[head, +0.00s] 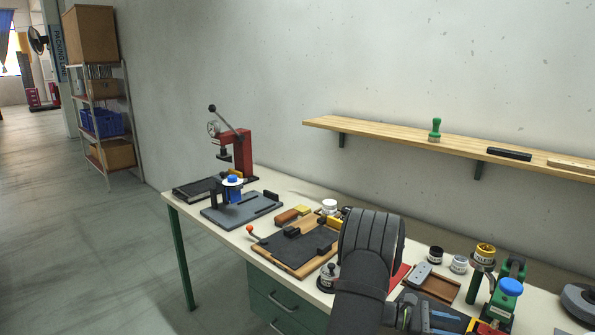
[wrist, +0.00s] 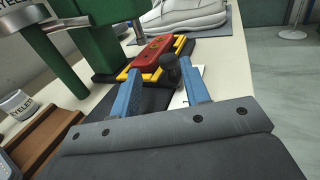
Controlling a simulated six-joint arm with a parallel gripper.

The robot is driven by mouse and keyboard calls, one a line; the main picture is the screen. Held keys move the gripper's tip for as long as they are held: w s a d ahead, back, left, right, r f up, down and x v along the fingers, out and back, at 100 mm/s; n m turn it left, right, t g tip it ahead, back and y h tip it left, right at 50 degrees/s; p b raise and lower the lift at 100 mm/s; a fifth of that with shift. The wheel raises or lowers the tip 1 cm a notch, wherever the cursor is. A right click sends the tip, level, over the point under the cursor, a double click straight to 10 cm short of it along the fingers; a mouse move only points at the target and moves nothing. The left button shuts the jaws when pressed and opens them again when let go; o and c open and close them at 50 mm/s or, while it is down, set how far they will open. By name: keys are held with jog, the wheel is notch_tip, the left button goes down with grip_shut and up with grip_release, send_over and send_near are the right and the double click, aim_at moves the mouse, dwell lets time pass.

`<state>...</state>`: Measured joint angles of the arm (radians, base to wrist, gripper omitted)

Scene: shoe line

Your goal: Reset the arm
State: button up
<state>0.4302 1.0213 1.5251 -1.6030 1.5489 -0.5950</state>
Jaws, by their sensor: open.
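My gripper (wrist: 163,72) shows in the wrist view with its two blue fingers apart. The gap between them looks empty. A black round knob (wrist: 168,62) shows beyond and between the fingers; I cannot tell how far off it is. A red block in a yellow-and-black frame (wrist: 150,55) lies just past the fingertips.
The workbench (head: 285,186) holds a red lever press (head: 240,150), a green tool (head: 507,297) and a brown tray (head: 440,285). A shelf (head: 400,133) hangs above.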

jog(key=v, duration=1.4)
jog(key=shift+w+a+r, duration=0.15)
jog(key=shift+r, duration=0.1)
notch_tip(320, 180, up, 16)
jog(key=s+d+t+y, duration=0.1)
jog(key=d+t+y, duration=0.1)
jog(key=y, duration=0.5)
jog(key=shift+s+r+n+t, duration=0.15)
jog(key=shift+n+t, duration=0.25)
jog(key=shift+t, duration=0.1)
jog(key=shift+c, duration=0.2)
